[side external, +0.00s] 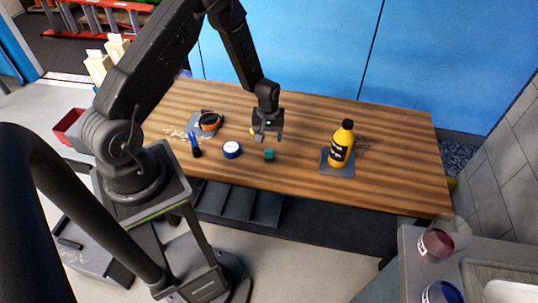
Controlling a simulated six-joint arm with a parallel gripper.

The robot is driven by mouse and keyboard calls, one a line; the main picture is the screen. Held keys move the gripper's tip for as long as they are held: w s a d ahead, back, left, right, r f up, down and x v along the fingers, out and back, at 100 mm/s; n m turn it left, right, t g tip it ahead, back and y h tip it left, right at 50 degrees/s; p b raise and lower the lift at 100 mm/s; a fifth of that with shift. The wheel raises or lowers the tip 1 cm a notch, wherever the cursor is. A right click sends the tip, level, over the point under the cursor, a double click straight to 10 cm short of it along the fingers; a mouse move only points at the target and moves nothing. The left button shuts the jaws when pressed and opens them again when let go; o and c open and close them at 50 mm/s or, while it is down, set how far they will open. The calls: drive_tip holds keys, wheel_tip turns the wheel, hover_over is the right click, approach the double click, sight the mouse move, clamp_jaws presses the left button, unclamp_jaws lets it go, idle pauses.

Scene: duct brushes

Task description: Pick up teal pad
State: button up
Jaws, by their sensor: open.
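A small teal block-like thing (269,154), which fits the teal pad, sits on the wooden table (300,185) near its front edge. My gripper (266,138) is open and empty, just behind and above the teal pad in the side external view. Its fingers point down and appear apart from the pad. The exact height of the fingertips above the table is hard to tell. Nothing covers the pad in this view.
Farther left are a blue-handled brush (195,145) and an orange and black roll (209,121) on a grey mat. A yellow bottle (341,145) stands on a dark mat at right. The table between pad and bottle is clear.

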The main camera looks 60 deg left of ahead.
sight(269, 150)
drive_tip(key=f, duration=1)
drive_tip(key=shift+w+a+f, duration=0.2)
drive_tip(key=shift+w+f, duration=0.05)
drive_tip(key=shift+f, duration=0.05)
drive_tip(key=c, duration=1)
